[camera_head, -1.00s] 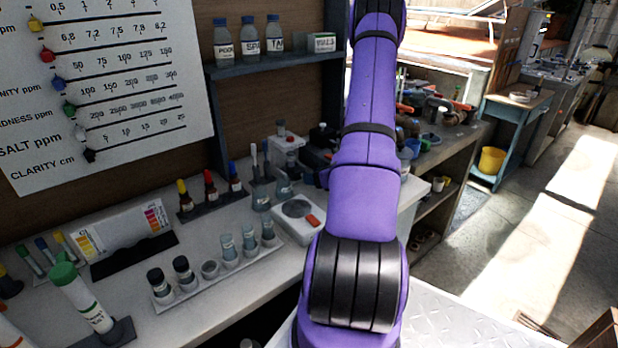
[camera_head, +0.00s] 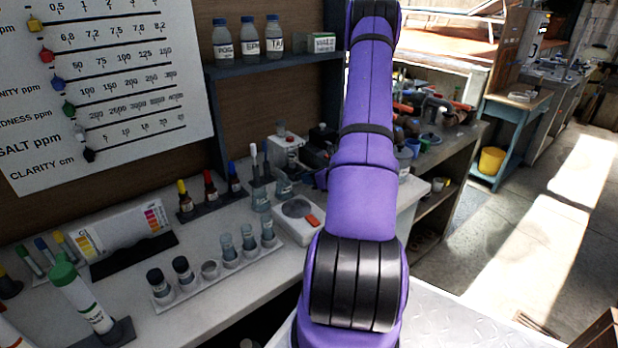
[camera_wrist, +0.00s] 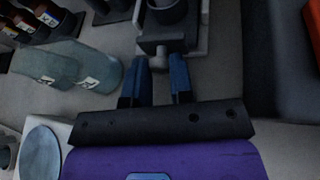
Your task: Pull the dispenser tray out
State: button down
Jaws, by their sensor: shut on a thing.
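In the wrist view, the dispenser tray (camera_wrist: 188,45) is a grey block with a dark round cup (camera_wrist: 168,12) on it at the top of the picture. A small light knob (camera_wrist: 160,62) sticks out of its near side. My gripper (camera_wrist: 160,72) has its two blue fingers on either side of this knob, shut on it. In the head view my purple arm hides the gripper and most of what lies behind it. A white dispenser-like unit (camera_head: 287,151) shows just left of the arm; I cannot tell how far out the tray is.
In the head view, a white scale (camera_head: 297,222) and a vial rack (camera_head: 222,271) stand on the counter left of my arm. Open floor (camera_head: 510,250) lies to the right.

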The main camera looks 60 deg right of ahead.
jog(key=s, duration=0.2)
jog(key=s+a, duration=0.1)
jog(key=s, duration=0.2)
jog(key=s+a, duration=0.1)
jog(key=s, duration=0.1)
jog(key=shift+s+a, duration=0.15)
jog(key=shift+a, duration=0.05)
jog(key=c, duration=1)
grip_release()
jog(key=v, duration=1)
jog(key=shift+s+r, duration=0.2)
jog(key=shift+s, duration=0.15)
